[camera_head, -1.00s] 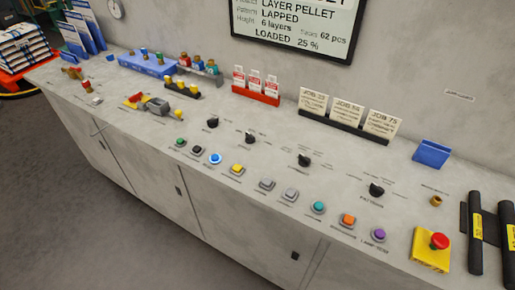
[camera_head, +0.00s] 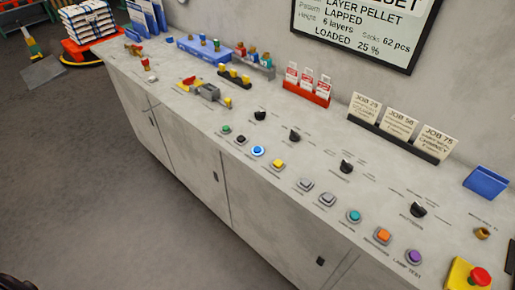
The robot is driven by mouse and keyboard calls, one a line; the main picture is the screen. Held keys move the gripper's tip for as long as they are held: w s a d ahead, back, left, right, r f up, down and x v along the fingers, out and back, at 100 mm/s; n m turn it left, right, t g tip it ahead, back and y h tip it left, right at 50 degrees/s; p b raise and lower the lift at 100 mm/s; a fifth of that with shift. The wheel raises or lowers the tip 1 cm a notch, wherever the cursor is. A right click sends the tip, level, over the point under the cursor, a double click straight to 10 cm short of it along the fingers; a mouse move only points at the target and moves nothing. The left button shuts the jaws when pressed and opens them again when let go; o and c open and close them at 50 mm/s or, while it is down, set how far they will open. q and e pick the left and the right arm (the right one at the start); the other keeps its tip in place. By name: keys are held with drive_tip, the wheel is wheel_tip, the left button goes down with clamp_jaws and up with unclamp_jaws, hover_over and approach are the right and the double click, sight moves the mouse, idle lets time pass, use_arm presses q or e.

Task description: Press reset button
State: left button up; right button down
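A row of push buttons runs along the front of the grey console top (camera_head: 200,110). From left to right they are green (camera_head: 226,129), black (camera_head: 241,140), blue (camera_head: 258,151), yellow (camera_head: 278,164), a grey one (camera_head: 305,184), a second grey one (camera_head: 327,199), teal (camera_head: 353,216), orange (camera_head: 382,236) and purple (camera_head: 414,257). Most labels are too small to read, so I cannot tell which button is marked reset.
Black rotary knobs (camera_head: 346,167) stand behind the buttons. A red emergency button (camera_head: 480,276) on a yellow box is at the lower right. Job cards (camera_head: 399,124) stand along the wall. The floor in front is clear.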

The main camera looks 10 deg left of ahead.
use_arm(q)
clamp_jaws()
idle(1.5)
